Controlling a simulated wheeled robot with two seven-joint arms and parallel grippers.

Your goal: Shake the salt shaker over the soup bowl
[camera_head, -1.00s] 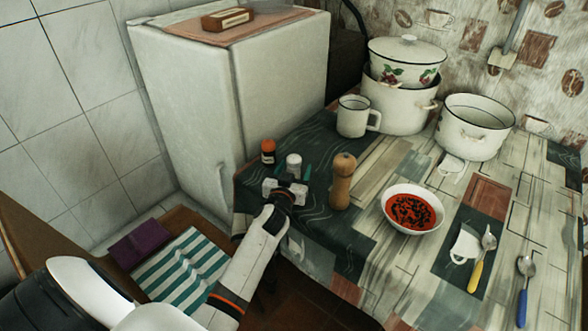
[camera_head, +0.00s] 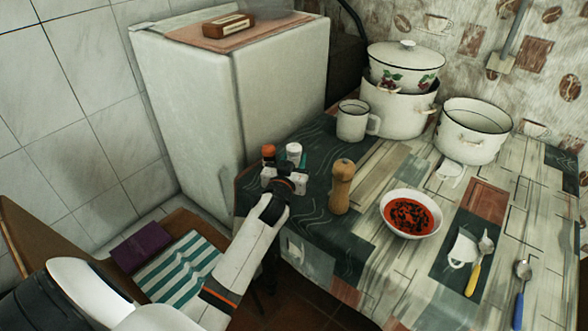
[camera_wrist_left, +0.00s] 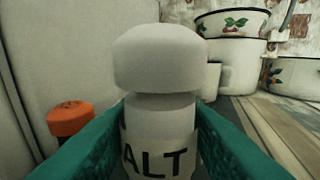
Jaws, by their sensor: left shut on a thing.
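The white salt shaker (camera_head: 294,150) is upright near the left edge of the table. In the left wrist view the salt shaker (camera_wrist_left: 160,95) shows its rounded white cap and a label reading "ALT". My left gripper (camera_head: 287,174) is shut on it, with a green finger on each side of its body in the wrist view. Whether its base touches the table is hidden behind the gripper. The white soup bowl (camera_head: 385,215) with red soup and dark bits stands on the table to the right, apart from the gripper. My right gripper is in neither view.
A wooden pepper mill (camera_head: 341,187) stands between the gripper and the bowl. An orange-capped shaker (camera_head: 268,153) is just left of the salt. A white mug (camera_head: 352,121) and enamel pots (camera_head: 398,108) stand behind. Spoons (camera_head: 479,262) lie right of the bowl.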

